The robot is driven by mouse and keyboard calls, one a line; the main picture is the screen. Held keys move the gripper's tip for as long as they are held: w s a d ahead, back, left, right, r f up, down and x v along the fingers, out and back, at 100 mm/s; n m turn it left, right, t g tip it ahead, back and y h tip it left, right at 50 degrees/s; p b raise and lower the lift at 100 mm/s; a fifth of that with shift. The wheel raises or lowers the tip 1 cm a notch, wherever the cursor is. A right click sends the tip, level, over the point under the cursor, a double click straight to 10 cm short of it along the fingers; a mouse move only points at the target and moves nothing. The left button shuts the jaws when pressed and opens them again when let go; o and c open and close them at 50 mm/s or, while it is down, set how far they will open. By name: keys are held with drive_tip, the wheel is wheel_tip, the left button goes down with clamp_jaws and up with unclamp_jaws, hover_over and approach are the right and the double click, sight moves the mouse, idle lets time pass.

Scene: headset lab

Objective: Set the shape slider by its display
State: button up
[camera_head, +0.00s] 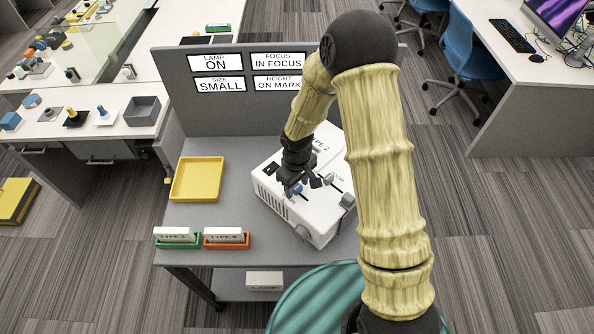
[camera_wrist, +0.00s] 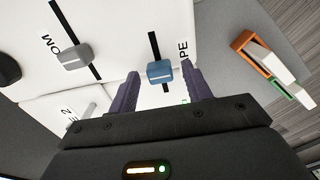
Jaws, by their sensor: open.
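The white machine (camera_head: 275,203) stands on the grey table, with slider slots on its top. In the wrist view, a blue slider knob (camera_wrist: 160,75) sits on a black slot by lettering ending in "PE". My gripper (camera_wrist: 160,88) is open, with one finger on each side of the blue knob in the picture; I cannot tell if either touches it. In the head view, my gripper (camera_head: 308,184) is over the machine's top. A display panel (camera_head: 219,62) reads LAMP ON, FOCUS IN FOCUS, SIZE SMALL and HEIGHT ON MARK. No display labelled shape is visible.
A grey knob (camera_wrist: 75,55) sits on a parallel slot left of the blue one. A yellow tray (camera_head: 197,180) is left of the machine. A green holder (camera_head: 177,244) and an orange holder (camera_head: 226,244) with white cards stand at the table's front left.

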sight(297, 187)
wheel_tip(297, 187, up, 17)
drive_tip(key=b, duration=0.2)
drive_tip(key=shift+b, duration=0.35)
drive_tip(key=shift+r, duration=0.1)
drive_tip(key=s+d+f+m+t, duration=0.2)
drive_tip(key=s+d+m, duration=0.6)
drive_tip(key=s+d, duration=0.4)
drive_tip(key=shift+d+m+t+b, duration=0.3)
drive_tip(key=shift+d+b, duration=0.1)
drive_tip(key=shift+b, duration=0.05)
